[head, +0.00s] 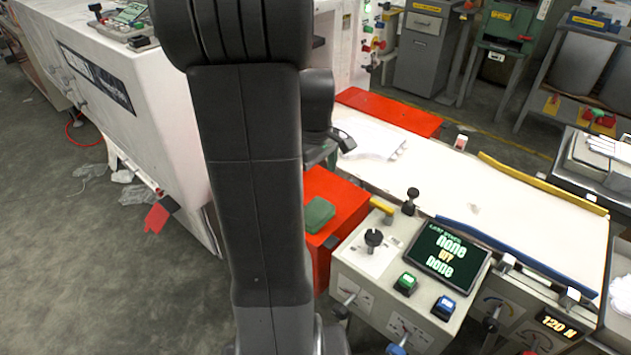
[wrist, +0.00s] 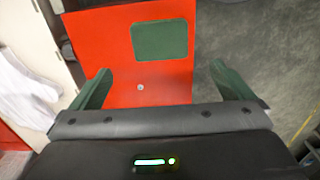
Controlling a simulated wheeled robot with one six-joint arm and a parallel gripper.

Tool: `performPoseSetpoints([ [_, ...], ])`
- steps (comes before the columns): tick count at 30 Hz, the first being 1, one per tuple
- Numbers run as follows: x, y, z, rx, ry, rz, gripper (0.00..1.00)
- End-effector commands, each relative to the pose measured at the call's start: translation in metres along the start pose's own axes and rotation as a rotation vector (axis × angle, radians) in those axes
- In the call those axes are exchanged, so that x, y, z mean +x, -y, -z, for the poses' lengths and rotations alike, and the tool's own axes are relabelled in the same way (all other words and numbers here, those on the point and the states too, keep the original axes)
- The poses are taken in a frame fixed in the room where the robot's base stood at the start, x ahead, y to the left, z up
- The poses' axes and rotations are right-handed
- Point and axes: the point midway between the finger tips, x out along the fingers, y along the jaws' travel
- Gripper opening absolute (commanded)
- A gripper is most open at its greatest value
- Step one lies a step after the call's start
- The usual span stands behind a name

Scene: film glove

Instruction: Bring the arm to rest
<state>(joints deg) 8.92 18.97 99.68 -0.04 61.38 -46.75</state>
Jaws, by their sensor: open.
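My arm (head: 250,170) stands dark and upright across the head view and hides part of the bench's left end. My gripper (wrist: 163,86) shows in the wrist view with its two green fingers spread wide apart and nothing between them. It is over a red surface (wrist: 120,70) with a flat green pad (wrist: 160,41) on it, beyond the fingertips.
A green pad (head: 319,214) lies on a red box (head: 345,195) beside the control panel (head: 385,290). White sheets or gloves (head: 372,140) lie on the pale bench (head: 450,185). A white machine (head: 150,110) stands left. Grey floor (head: 90,270) is open at lower left.

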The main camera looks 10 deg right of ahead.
Motion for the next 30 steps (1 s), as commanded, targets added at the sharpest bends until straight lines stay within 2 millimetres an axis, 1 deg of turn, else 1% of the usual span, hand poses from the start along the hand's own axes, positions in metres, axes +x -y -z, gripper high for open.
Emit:
performPoseSetpoints([
  [8,0.001,0.000,0.000,0.000,0.000,0.000,1.00],
  [11,0.005,0.000,0.000,0.000,0.001,0.001,1.00],
  [14,0.016,0.000,0.000,0.000,0.003,0.003,1.00],
  [17,0.033,0.001,-0.001,0.000,0.003,0.004,1.00],
  [30,0.119,0.001,-0.001,0.000,0.003,0.004,1.00],
])
